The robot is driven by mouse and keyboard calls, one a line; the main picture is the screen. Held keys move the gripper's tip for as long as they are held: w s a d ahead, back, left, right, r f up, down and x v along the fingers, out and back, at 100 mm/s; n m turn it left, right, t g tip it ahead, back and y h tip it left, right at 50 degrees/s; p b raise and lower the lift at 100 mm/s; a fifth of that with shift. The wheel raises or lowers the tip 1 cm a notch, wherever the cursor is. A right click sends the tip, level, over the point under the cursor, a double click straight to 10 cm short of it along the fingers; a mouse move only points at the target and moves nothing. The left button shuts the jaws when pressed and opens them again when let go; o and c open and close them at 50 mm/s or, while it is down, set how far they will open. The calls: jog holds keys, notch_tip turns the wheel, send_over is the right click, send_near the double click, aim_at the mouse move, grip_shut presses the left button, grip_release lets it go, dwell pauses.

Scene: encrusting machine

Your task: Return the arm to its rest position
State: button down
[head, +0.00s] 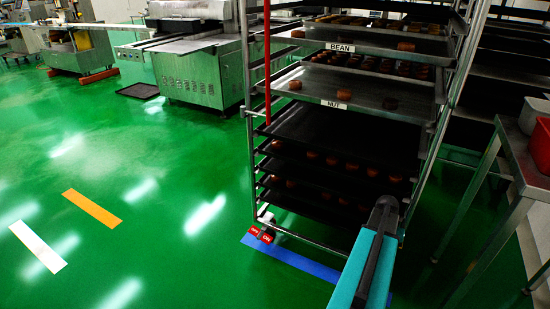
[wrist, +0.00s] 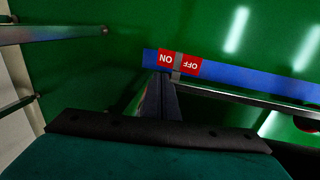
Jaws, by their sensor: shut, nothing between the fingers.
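My arm (head: 366,268), teal with a dark end, reaches up from the bottom of the head view in front of the rack. The fingers cannot be made out in that view. In the wrist view my gripper (wrist: 161,98) shows as dark fingers shut together with nothing between them. Beyond the fingertips is a red ON/OFF pedal (wrist: 179,61) over blue floor tape. I cannot tell the gap between them.
A tall wheeled rack (head: 250,130) holds trays of buns labelled BEAN and NUT. Its red pedal (head: 258,235) is at the lower left, by blue tape (head: 290,257). A steel table (head: 515,170) with bins stands at right. Green floor at left is open.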

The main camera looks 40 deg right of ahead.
jog(key=w+a+r+n+p, duration=0.25)
jog(key=w+a+p, duration=0.45)
jog(key=w+a, duration=0.55)
jog(key=w+a+n+g+p, duration=0.15)
jog(key=w+a+p, duration=0.25)
jog(key=a, duration=0.4)
jog(key=w+a+n+p, duration=0.3)
jog(key=w+a+p, duration=0.1)
jog(key=a, duration=0.5)
jog(key=s+a+r+n+g+p, duration=0.15)
jog(key=a+p, duration=0.25)
jog(key=a, duration=0.5)
jog(key=s+a+r+n+p, duration=0.1)
jog(key=a+n+p, duration=0.25)
jog(key=a, duration=0.55)
jog(key=s+a+r+n+p, duration=0.1)
jog(key=s+a+p, duration=0.4)
jog(key=s+a, duration=0.5)
jog(key=shift+a+r+n+g+y+p, duration=0.3)
jog(key=shift+a+r+n+g+p, duration=0.1)
jog(key=shift+r, duration=0.2)
jog(key=shift+s, duration=0.1)
